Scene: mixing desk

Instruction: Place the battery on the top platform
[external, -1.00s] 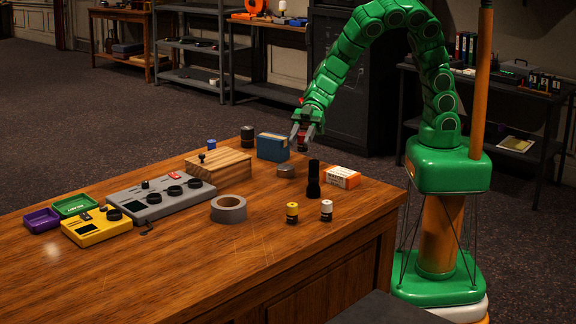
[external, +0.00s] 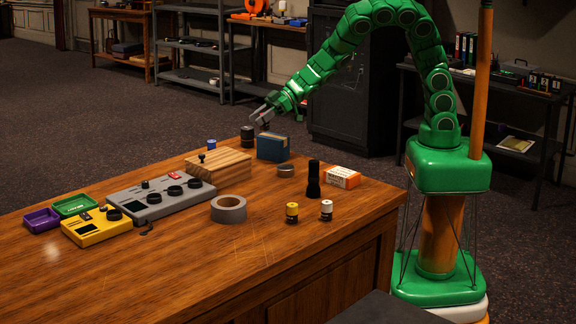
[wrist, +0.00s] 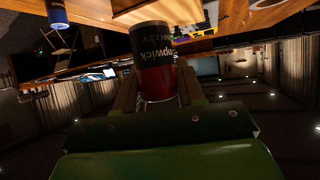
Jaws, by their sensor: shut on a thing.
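My gripper (external: 263,115) is shut on a red and black battery (wrist: 155,62), seen in the wrist view between the two fingers (wrist: 157,88). In the external view my gripper is in the air above the far edge of the desk, over the area of the dark can and the blue box; the held battery is hard to make out there. A light wooden block (external: 222,165), with a flat top and a small dark knob at its left end, stands on the desk to the lower left of my gripper. I cannot tell for sure whether it is the top platform.
A blue cylinder (external: 211,145) and a dark can (external: 247,137) stand behind the block; a blue box (external: 272,148) is at its right. The front desk is clear.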

